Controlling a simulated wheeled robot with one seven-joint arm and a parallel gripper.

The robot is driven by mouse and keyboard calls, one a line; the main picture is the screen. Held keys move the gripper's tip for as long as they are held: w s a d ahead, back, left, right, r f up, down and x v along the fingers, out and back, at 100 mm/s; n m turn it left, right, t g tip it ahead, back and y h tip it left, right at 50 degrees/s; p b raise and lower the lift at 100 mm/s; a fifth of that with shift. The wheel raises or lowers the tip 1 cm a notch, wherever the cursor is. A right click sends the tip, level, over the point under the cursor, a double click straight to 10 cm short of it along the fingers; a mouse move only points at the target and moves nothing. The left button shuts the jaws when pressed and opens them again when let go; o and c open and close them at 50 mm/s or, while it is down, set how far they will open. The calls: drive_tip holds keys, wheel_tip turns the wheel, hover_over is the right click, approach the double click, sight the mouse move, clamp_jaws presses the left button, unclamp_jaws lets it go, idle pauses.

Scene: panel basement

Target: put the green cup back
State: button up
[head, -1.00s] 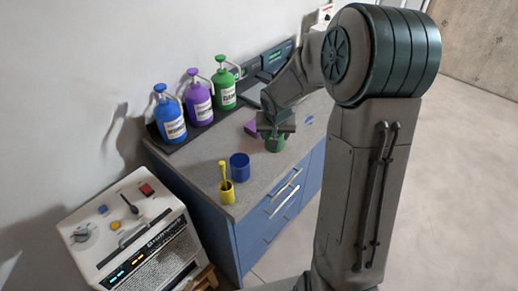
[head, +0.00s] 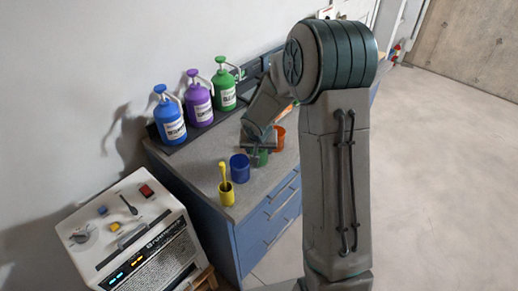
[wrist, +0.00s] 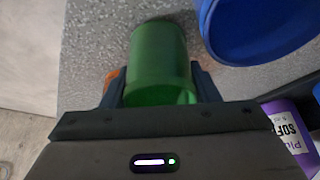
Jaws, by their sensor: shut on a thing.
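The green cup (wrist: 160,62) is between the fingers of my gripper (wrist: 155,95) in the wrist view, and the gripper is shut on it. In the head view the green cup (head: 258,157) shows just below my gripper (head: 259,143), over the counter's front part. The blue cup (head: 239,168) stands close to its left, and the blue cup also shows at the upper right of the wrist view (wrist: 262,30). I cannot tell whether the green cup touches the counter.
The yellow cup (head: 226,192) with a yellow tool in it stands left of the blue cup. An orange cup (head: 279,138) stands just right of my gripper. Blue (head: 169,118), purple (head: 199,100) and green (head: 224,88) pump bottles line the counter's back.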

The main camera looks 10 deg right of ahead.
drive_tip(key=shift+f, duration=0.2)
drive_tip(key=o, duration=1.1)
drive_tip(key=shift+r, duration=0.15)
drive_tip(key=shift+r, duration=0.2)
drive_tip(key=v, duration=1.2)
drive_tip(key=shift+s+d+r+n+g+y+p, duration=0.2)
drive_tip(key=shift+s+r+n, duration=0.75)
drive_tip(key=shift+s, duration=3.1)
drive_tip(key=shift+s+d+r+n+g+y+p, duration=0.15)
drive_tip(key=shift+s+r, duration=1.55)
drive_tip(key=shift+s, duration=2.3)
drive_tip(key=shift+s+d+r+n+g+y+p, duration=0.2)
drive_tip(key=shift+s+r+n, duration=0.75)
drive_tip(key=shift+s, duration=3.1)
drive_tip(key=shift+a+r+m, duration=0.1)
drive_tip(key=shift+r+m, duration=0.25)
drive_tip(key=shift+m, duration=0.1)
